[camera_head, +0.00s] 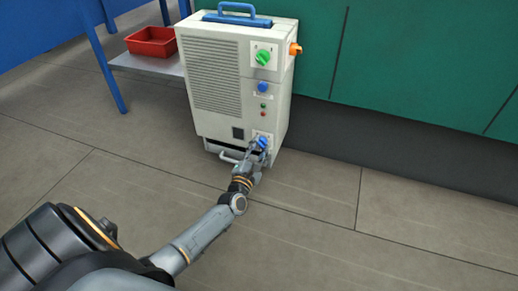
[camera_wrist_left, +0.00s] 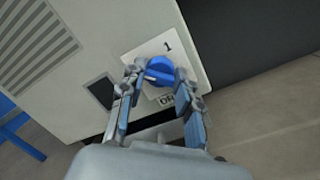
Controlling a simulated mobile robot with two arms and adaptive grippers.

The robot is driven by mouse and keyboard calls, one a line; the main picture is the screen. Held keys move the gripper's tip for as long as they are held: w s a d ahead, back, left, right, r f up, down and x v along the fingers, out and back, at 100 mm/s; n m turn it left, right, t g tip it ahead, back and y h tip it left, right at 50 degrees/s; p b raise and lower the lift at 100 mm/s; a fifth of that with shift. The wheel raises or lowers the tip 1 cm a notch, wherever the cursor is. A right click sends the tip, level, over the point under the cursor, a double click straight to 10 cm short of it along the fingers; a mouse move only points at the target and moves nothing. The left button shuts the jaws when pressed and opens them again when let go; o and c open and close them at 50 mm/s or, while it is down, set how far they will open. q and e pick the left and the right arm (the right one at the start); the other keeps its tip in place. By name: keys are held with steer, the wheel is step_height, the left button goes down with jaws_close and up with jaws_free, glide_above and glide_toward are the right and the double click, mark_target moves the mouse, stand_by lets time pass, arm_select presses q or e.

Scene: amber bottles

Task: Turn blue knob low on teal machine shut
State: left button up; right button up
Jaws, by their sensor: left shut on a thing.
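The machine (camera_head: 213,75) is a cream-white upright box, not teal, standing on the floor. Low on its front right is a blue knob (camera_head: 263,141) on a pale plate. My left gripper (camera_head: 258,146) reaches it from the front and is shut on it. In the left wrist view the blue knob (camera_wrist_left: 158,70) sits between the two fingers of my left gripper (camera_wrist_left: 160,80). A "1" is printed above the knob; lettering below it is partly hidden by a finger. The knob's pointer direction is hard to tell. My right gripper is not in view.
Higher on the machine are another blue knob (camera_head: 263,87), a green knob (camera_head: 263,57) and an orange knob (camera_head: 295,49) on the side. A red tray (camera_head: 152,49) stands on a shelf at left. Teal cabinets (camera_head: 410,70) stand behind. The floor at right is clear.

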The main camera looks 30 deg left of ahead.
arm_select(q)
steer(key=shift+f, duration=0.1)
stand_by(0.4)
steer(key=o, duration=1.1)
steer(key=shift+o, duration=0.2)
steer(key=v, duration=1.2)
